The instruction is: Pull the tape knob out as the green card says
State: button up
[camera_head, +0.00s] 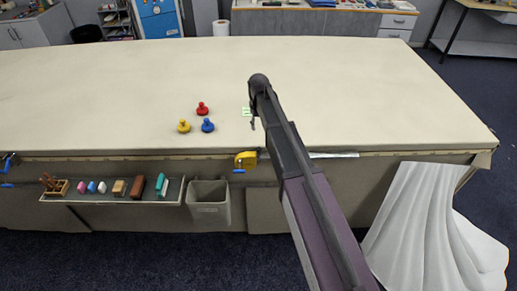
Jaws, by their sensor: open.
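A yellow tape holder (245,160) is fixed at the table's front edge, with a small blue part (239,171), perhaps its knob, at its lower left. A small green and white card (246,111) lies on the cloth, partly hidden behind my gripper; its writing is too small to read. My gripper (253,122) is open and hangs over the table by the card, farther back than the tape holder. It is apart from the holder, and nothing shows between its fingers.
Red (202,108), yellow (184,126) and blue (208,125) knobbed pieces stand on the cloth table (380,85). A measuring strip (410,153) runs along the front edge. Below hang a tray (105,198) of small items and a grey bin (209,204). White cloth (425,230) drapes at right.

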aim_at(258, 148)
jog(key=shift+f+b, duration=6.35)
jog(key=shift+f, duration=0.2)
grip_shut()
